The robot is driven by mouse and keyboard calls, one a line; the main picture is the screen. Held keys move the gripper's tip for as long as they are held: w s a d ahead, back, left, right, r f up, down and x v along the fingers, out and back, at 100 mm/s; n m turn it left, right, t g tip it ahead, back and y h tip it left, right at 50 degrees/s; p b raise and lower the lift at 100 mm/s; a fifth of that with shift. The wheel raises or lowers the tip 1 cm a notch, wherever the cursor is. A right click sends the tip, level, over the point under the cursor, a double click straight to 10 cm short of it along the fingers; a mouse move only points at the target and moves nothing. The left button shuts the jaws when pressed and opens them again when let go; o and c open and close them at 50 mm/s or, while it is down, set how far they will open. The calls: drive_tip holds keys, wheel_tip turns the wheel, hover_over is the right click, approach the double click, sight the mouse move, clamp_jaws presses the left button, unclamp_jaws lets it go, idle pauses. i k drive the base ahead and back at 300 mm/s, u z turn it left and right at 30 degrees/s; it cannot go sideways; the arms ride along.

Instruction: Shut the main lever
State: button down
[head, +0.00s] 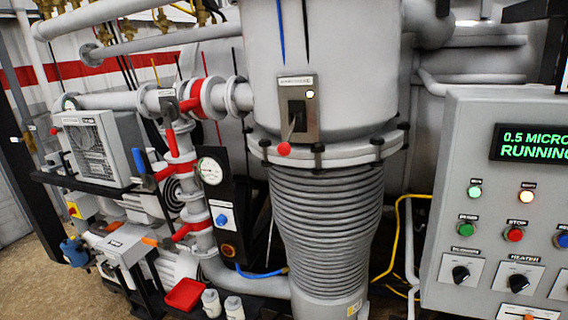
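A metal lever plate (297,107) is fixed to the front of the large grey cylindrical vessel, in the upper middle of the head view. A thin lever comes out of its dark slot and slants down to the left, ending in a red ball knob (284,149). A small yellow-white light glows on the plate, and the label above it is too small to read surely. I cannot tell for certain that this is the main lever. My gripper is not in view, and nothing visibly touches the knob.
A ribbed bellows (325,225) stands below the vessel. Pipes with red handles (190,104) and a round gauge (210,170) are at the left. A grey control panel (445,200) with buttons, knobs and a "RUNNING" display stands at the right. Open space lies in front of the knob.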

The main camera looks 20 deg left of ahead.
sight(284, 149)
drive_tip(key=k, duration=0.15)
drive_tip(key=u, duration=0.1)
drive_tip(key=i, duration=1.1)
drive_tip(key=u, duration=0.5)
